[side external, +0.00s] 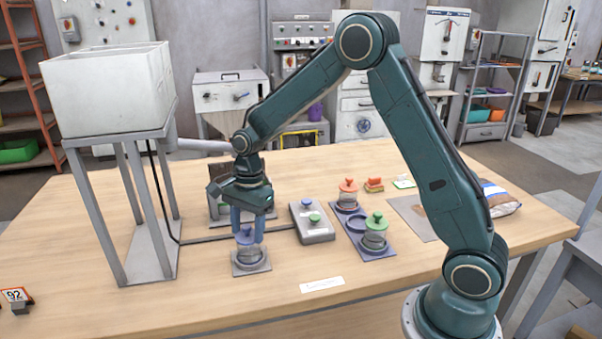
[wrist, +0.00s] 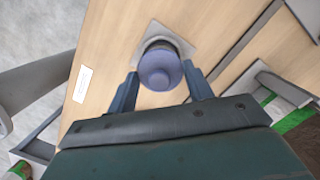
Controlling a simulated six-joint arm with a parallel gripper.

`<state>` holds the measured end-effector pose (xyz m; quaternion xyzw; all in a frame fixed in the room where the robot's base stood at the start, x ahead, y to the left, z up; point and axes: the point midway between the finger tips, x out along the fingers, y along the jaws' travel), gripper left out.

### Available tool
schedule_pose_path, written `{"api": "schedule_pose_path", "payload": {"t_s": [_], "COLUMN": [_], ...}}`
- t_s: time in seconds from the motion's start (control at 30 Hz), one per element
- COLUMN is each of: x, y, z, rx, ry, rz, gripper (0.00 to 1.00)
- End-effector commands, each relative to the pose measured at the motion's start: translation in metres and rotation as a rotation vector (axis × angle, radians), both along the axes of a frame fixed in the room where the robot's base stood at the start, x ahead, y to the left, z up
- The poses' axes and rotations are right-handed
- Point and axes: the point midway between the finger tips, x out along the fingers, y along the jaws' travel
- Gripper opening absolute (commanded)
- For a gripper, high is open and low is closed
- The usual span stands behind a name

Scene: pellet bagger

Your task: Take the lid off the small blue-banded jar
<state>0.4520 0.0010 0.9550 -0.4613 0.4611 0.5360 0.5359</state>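The small jar (side external: 250,257) with a blue-violet lid (side external: 244,237) stands upright on a grey square pad (side external: 238,271) near the front of the table. In the wrist view the round blue-violet lid (wrist: 160,68) covers most of the jar and lies between my fingertips. My gripper (side external: 247,238) points down over the jar with its blue fingers spread. In the wrist view my gripper (wrist: 160,72) is open, with one finger on each side of the lid and a visible gap to it. The lid is on the jar.
A blue tray (side external: 385,254) holds a green-lidded jar (side external: 374,232) and an orange-lidded jar (side external: 348,194). A white label (side external: 322,284) lies at the front.

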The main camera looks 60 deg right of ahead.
Motion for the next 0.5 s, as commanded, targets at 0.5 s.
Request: {"api": "schedule_pose_path", "payload": {"t_s": [0.5], "x": [0.0003], "y": [0.0], "z": [0.003], "rx": [0.0], "ry": [-0.001], "rz": [0.0], "gripper": [0.29]}}
